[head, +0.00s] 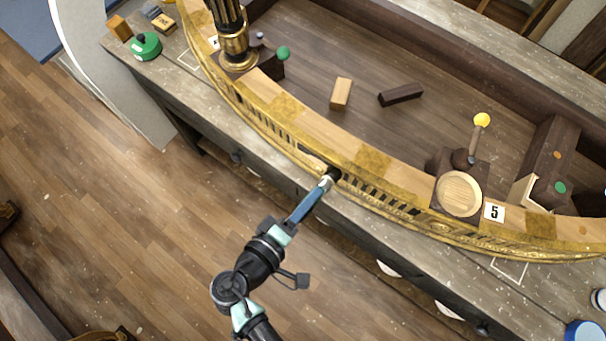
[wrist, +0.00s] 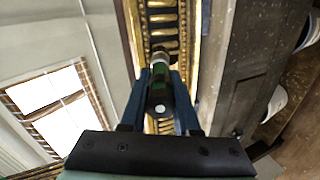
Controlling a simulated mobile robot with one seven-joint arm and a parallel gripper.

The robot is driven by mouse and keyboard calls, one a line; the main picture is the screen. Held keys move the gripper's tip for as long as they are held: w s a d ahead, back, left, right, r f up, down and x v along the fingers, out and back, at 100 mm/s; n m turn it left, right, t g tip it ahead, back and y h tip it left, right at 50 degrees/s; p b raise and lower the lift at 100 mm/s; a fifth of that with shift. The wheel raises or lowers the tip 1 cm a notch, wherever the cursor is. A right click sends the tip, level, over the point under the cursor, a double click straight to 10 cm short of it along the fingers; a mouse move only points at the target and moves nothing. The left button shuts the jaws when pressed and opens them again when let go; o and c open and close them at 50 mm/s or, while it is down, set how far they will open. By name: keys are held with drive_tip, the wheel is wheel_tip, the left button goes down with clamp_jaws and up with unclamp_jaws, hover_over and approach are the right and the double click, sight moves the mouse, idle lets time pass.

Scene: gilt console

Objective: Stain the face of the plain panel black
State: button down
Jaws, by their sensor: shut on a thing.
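My gripper (head: 322,188) reaches up to the front of the curved gilt console (head: 262,113). In the wrist view, my gripper (wrist: 160,92) is shut on a brush with a dark green handle (wrist: 159,86), a white dot on its near end and a pale metal band. The brush's dark head (head: 334,174) is at the gilt front in the head view; I cannot tell whether it touches. A small pale panel (head: 313,155) shows in the gilt front just left of the brush head. The brush and gripper hide part of that front, and no black stain can be made out on the panel.
Slotted gilt fretwork (head: 378,198) runs right of the brush. A wooden disc (head: 459,193), a label "5" (head: 494,212) and a yellow-knobbed lever (head: 481,121) stand further right. Two loose blocks lie behind. A green round container (head: 146,46) sits at upper left. The floor in front is clear.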

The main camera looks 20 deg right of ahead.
drive_tip(key=s+a, duration=0.3)
drive_tip(key=a, duration=0.2)
drive_tip(key=shift+s, duration=0.25)
idle(0.3)
drive_tip(key=shift+s+a, duration=0.45)
drive_tip(key=shift+a, duration=0.2)
drive_tip(key=shift+s+a, duration=0.4)
drive_tip(key=shift+a, duration=0.2)
drive_tip(key=shift+f, duration=0.1)
idle(0.4)
drive_tip(key=w+a+f+t+h+b, duration=0.1)
drive_tip(key=w+a+f+h+b, duration=0.3)
drive_tip(key=b, duration=0.6)
drive_tip(key=w+a+f+t+y+b, duration=0.1)
drive_tip(key=w+a+f+b, duration=0.15)
drive_tip(key=w+b, duration=0.5)
drive_tip(key=shift+w+d+b, duration=0.2)
drive_tip(key=shift+w+d, duration=0.1)
drive_tip(key=shift+d, duration=0.6)
drive_tip(key=shift+w+d+b, duration=0.25)
drive_tip(key=shift+w+d, duration=0.05)
drive_tip(key=shift+d, duration=0.6)
drive_tip(key=shift+w+d+b, duration=0.2)
drive_tip(key=shift+w+d, duration=0.1)
drive_tip(key=shift+d, duration=0.6)
